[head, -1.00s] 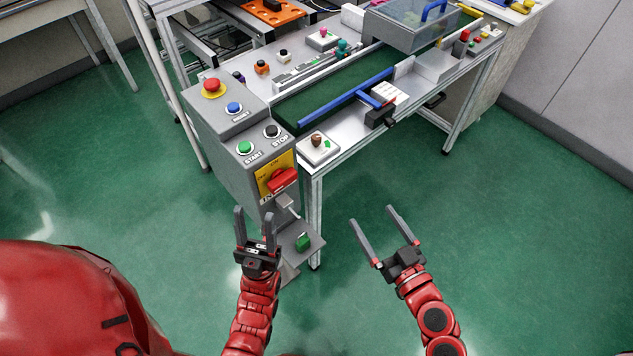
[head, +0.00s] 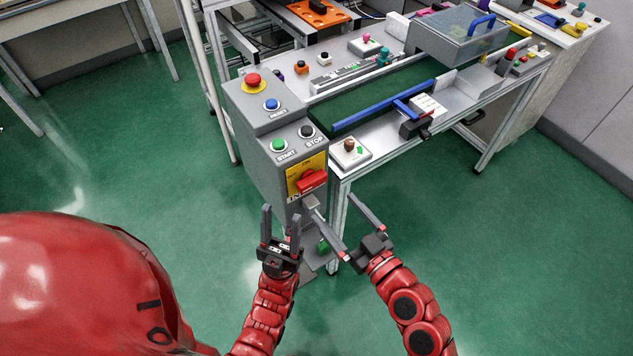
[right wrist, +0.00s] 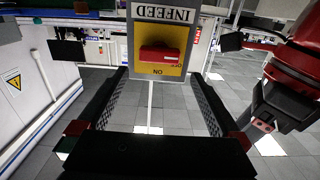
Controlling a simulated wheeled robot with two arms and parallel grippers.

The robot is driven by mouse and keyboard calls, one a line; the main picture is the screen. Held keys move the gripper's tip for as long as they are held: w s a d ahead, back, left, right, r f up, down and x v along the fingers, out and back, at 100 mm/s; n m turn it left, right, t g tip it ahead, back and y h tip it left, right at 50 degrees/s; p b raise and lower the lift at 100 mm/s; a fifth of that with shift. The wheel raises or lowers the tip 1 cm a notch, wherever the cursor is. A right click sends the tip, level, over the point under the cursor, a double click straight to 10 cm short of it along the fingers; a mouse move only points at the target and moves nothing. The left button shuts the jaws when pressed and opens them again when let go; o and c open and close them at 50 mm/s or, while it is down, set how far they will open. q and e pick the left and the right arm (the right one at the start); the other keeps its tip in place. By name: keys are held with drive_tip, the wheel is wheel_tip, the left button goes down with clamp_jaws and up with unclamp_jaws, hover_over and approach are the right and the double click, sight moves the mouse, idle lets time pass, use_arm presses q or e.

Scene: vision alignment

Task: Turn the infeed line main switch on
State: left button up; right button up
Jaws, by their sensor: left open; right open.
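The infeed main switch is a red rotary handle (head: 312,181) on a yellow plate (head: 293,173), low on the front of a grey control box (head: 262,185). The right wrist view shows the handle (right wrist: 160,53) lying crosswise on the yellow plate (right wrist: 145,31), with an upside-down INFEED label above and ON below it. My right gripper (head: 331,205) is open and empty, its fingers pointing toward the switch but apart from it. In the right wrist view the handle lies beyond and between the fingers. My left gripper (head: 281,212) is open and empty, below and left of the switch.
The box top carries a red emergency stop (head: 253,80), a blue button (head: 271,104), a green START button (head: 279,146) and a black STOP button (head: 306,131). A conveyor table (head: 375,150) stands to the right. The green floor (head: 480,270) at right is clear.

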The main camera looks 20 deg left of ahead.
sight(315, 185)
drive_tip(key=p+x, duration=0.2)
drive_tip(key=x, duration=0.5)
drive_tip(key=shift+w+a+r, duration=0.1)
drive_tip(key=shift+w+a, duration=0.15)
drive_tip(key=shift+w+a+p, duration=0.3)
drive_tip(key=shift+a, duration=0.1)
